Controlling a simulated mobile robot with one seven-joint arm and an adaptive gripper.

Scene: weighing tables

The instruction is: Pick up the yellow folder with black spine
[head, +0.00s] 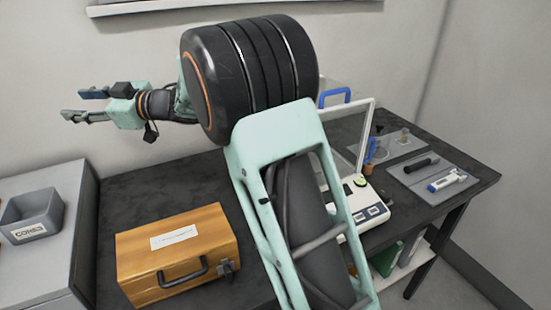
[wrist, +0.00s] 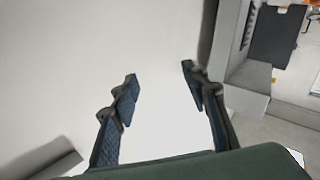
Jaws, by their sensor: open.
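I cannot make out a yellow folder with a black spine in either view. My gripper (head: 75,104) is at the upper left in the head view, raised above the table and pointing left. Its two fingers are apart with nothing between them. In the wrist view my gripper (wrist: 160,72) also shows open, with a plain pale surface behind the fingers. A green folder or book (head: 387,260) stands on a low shelf under the table at the right, partly hidden by my arm.
A wooden case (head: 210,235) lies on the dark table (head: 160,185). A grey bin (head: 35,208) stands on a grey cabinet at the left. A balance (head: 372,212) stands behind my arm. Grey trays (head: 455,190) with small tools lie at the right.

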